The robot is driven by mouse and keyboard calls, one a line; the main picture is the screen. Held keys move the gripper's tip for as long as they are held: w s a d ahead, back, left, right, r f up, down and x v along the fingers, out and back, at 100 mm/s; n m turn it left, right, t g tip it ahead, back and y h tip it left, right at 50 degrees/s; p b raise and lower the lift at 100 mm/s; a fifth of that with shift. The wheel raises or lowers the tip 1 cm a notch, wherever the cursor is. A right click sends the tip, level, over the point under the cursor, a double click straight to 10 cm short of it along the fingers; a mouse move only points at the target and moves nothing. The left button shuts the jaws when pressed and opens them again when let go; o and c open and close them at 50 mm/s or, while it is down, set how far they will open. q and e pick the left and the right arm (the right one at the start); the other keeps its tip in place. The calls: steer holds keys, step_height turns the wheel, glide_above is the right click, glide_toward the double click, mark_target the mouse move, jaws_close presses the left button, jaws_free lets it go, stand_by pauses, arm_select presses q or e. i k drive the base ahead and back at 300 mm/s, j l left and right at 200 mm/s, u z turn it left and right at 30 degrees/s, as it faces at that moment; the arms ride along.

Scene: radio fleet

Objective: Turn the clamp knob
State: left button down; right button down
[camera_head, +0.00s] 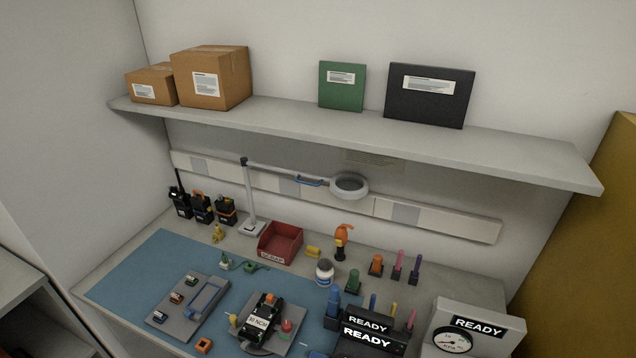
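A grey fixture plate (240,308) lies on the blue mat at the bottom middle. A black radio-like unit (266,306) with a white label lies tilted on it. A red round knob (287,326) stands at the right of this unit, and a small yellow-orange part (234,320) is at its left. The red one looks like the clamp knob, but I cannot tell for sure. Neither of my grippers is in view.
The blue mat (130,285) is bare at its left. Another grey plate (165,318) with small parts lies there. A red SCRAP bin (281,243), a magnifier lamp (349,186) and several radios (202,208) stand behind. Black READY boxes (368,340) and a gauge (453,340) stand right. A shelf (290,118) hangs above.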

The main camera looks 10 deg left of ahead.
mark_target(286, 325)
steer(key=u, duration=0.5)
steer(key=i, duration=0.3)
steer(key=i+j+z, duration=0.15)
steer(key=i, duration=0.3)
steer(key=i+j+z, duration=0.2)
steer(key=i, duration=0.25)
